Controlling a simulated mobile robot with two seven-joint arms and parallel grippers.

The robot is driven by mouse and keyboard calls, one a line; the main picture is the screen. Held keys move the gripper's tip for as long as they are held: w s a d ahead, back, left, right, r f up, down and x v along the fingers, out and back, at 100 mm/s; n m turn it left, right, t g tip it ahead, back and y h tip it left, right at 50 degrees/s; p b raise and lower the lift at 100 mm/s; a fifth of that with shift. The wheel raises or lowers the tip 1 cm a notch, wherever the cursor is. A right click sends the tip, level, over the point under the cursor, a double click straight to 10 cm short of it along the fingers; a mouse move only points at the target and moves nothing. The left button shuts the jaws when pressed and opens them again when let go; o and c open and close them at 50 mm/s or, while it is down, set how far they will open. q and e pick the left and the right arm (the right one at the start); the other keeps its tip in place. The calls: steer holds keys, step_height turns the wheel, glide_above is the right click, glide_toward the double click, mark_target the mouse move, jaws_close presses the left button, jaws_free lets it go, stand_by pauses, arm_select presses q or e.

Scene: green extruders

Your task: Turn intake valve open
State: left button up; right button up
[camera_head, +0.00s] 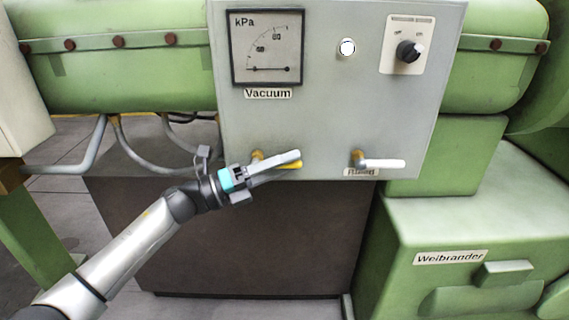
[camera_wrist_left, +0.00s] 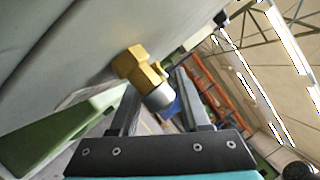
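The right valve has a brass body (camera_head: 358,157) and a white handle (camera_head: 385,163), also pointing right. My left gripper (camera_head: 284,161) is at the left valve's handle. In the left wrist view, its fingers (camera_wrist_left: 157,80) stand apart, with the brass valve body (camera_wrist_left: 138,66) and its grey end between them. Contact with the handle cannot be made out.
The grey control panel (camera_head: 330,110) carries a vacuum gauge (camera_head: 266,48), a white lamp (camera_head: 347,47) and a black knob (camera_head: 409,51). Grey pipes (camera_head: 100,145) run at the left. A green machine housing (camera_head: 470,225) stands at the lower right.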

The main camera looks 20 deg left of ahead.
arm_select(q)
jaws_close()
stand_by(1.2)
